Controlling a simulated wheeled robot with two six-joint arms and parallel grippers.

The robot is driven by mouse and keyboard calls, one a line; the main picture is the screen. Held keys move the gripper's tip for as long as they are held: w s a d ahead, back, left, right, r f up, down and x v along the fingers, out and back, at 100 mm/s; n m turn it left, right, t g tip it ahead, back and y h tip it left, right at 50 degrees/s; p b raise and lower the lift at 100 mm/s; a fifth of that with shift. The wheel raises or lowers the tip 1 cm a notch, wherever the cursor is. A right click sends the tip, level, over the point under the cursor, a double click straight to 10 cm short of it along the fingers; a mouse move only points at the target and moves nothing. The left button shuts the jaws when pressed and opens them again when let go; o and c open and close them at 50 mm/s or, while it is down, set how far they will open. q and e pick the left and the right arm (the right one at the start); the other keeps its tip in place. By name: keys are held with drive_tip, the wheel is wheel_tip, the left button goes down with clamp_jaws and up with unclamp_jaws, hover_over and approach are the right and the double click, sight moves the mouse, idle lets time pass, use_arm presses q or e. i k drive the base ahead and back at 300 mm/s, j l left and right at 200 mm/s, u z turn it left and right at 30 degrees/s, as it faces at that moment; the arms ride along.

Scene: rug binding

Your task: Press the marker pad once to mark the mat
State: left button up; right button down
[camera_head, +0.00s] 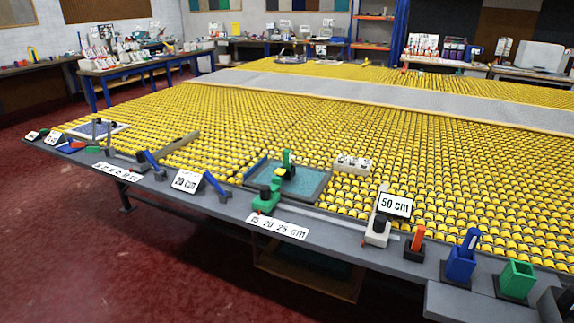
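A small teal mat (312,184) in a dark frame lies near the front edge of the table, at the middle of the view. A green device with a dark knob (265,201) stands at the mat's front left corner. A second green and dark upright piece (288,165) stands over the mat's back part. I cannot tell which of these is the marker pad, or whether the mat bears a mark. Neither of my grippers shows in this view.
The table is covered by rows of yellow rollers (440,165) with a grey front rail (340,228). A "50 cm" display (395,205), blue holder (459,265) and green cup (516,279) stand at right. A "20 cm" sign (187,181) stands left. Red floor (90,240) is clear.

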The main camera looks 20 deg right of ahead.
sight(285, 175)
drive_tip(key=i+j+z, duration=0.1)
drive_tip(key=i+z, duration=0.25)
drive_tip(key=i, duration=0.15)
drive_tip(key=i+j+z, duration=0.2)
drive_tip(key=i+z, duration=0.15)
drive_tip(key=i, duration=0.15)
drive_tip(key=i+j+z, duration=0.35)
drive_tip(key=i, duration=0.15)
